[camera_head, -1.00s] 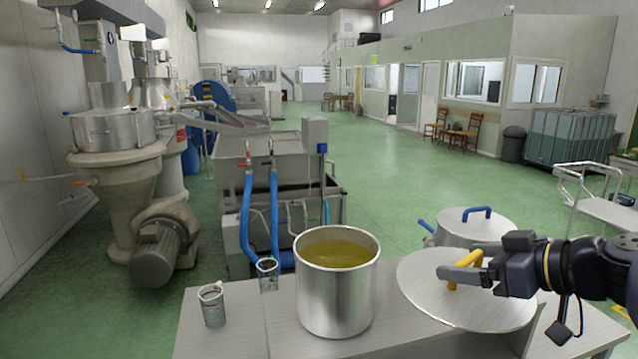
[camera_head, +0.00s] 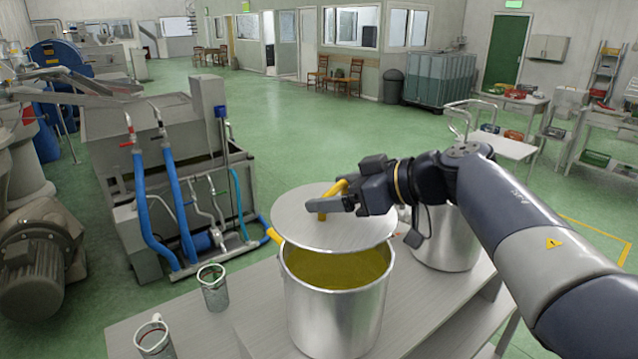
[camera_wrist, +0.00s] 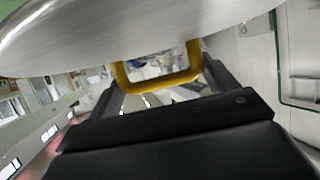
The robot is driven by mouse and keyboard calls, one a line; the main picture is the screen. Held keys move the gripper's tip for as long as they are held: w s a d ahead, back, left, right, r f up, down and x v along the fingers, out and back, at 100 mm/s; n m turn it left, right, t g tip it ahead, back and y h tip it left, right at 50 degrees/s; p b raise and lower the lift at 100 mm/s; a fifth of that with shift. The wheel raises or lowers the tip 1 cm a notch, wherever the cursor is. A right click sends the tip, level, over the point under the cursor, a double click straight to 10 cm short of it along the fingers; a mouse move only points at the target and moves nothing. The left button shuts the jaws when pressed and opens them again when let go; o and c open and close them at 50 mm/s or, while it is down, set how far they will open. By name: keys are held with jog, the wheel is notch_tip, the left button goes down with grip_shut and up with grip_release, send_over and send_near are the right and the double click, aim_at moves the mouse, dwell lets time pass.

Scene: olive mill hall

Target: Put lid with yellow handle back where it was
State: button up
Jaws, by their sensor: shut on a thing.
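My gripper (camera_head: 338,203) is shut on the yellow handle (camera_head: 334,189) of a round, flat metal lid (camera_head: 305,225). The lid is above the rear part of an open steel pot (camera_head: 335,318) and hides its back rim. Yellow-green liquid (camera_head: 338,268) shows in the front of the opening. The lid looks apart from the pot's front rim; whether it touches at the back I cannot tell. In the wrist view the yellow handle (camera_wrist: 160,86) is between the fingers, with the lid (camera_wrist: 130,40) across the top.
A second steel pot (camera_head: 448,243) stands right of the open pot, its top hidden by my arm. Two glass beakers (camera_head: 214,290) (camera_head: 155,342) stand to the left on the grey table (camera_head: 255,315). Machinery with blue hoses (camera_head: 150,205) stands beyond.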

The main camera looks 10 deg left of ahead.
aim_at(337, 224)
jog(key=shift+d+f, duration=0.1)
jog(key=shift+f, duration=3.1)
jog(key=o, duration=1.1)
jog(key=shift+f, duration=0.1)
jog(key=shift+d, duration=0.1)
